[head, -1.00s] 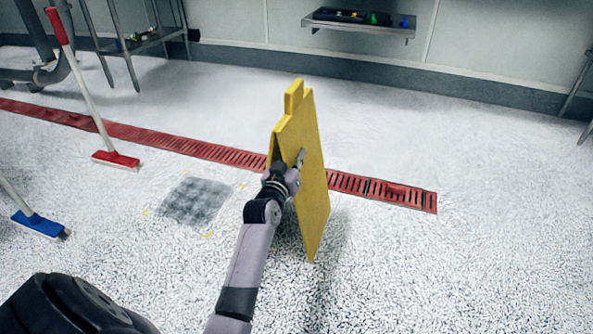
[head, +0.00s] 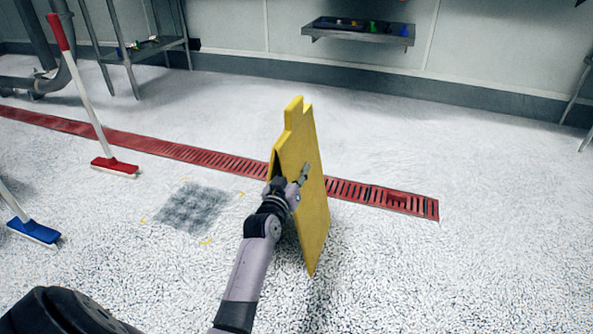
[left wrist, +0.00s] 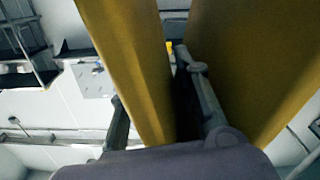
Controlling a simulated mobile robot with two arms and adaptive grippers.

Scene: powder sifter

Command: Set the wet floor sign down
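The yellow wet floor sign (head: 314,210) is roughly upright and folded nearly flat, in the middle of the head view. My left gripper (head: 302,176) reaches it from below left, with one finger showing against the face of a panel. In the left wrist view, the fingers of my left gripper (left wrist: 152,80) lie on both sides of one yellow panel (left wrist: 132,60), shut on it. The other panel (left wrist: 250,60) is to the right of the right finger. I cannot tell whether the sign's lower edge touches the floor. My right gripper is not in view.
A dark wet-looking patch (head: 193,207) with yellow corner marks lies on the floor left of the sign. A red drain grate (head: 385,197) runs behind it. A red brush (head: 115,166) and a blue brush (head: 35,231) stand at the left. The floor at right is clear.

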